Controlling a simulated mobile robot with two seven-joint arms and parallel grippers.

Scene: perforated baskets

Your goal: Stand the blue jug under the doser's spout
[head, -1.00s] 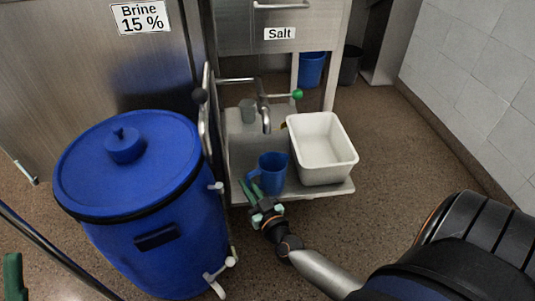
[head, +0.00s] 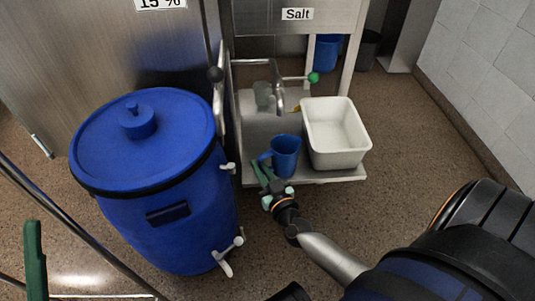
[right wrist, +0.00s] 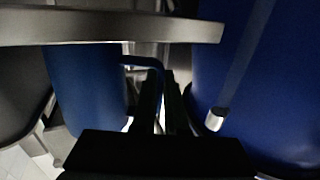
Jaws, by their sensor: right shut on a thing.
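The blue jug (head: 286,155) stands upright on the steel shelf (head: 330,176), near its front edge, left of the white tub. The doser's spout (head: 279,100) hangs behind the jug, so the jug is in front of it and not below it. My right gripper (head: 263,172) is shut on the jug's handle at its left side. In the right wrist view, which looks upside down, the handle (right wrist: 143,62) reaches the dark fingers and the jug (right wrist: 85,85) is partly hidden by the shelf edge.
A large blue barrel (head: 150,215) with white taps stands close left of my right gripper. The white tub (head: 336,132) fills the shelf's right side. A small greyish cup (head: 262,94) is behind, beside the spout. A green-knobbed lever (head: 314,78) sticks out right.

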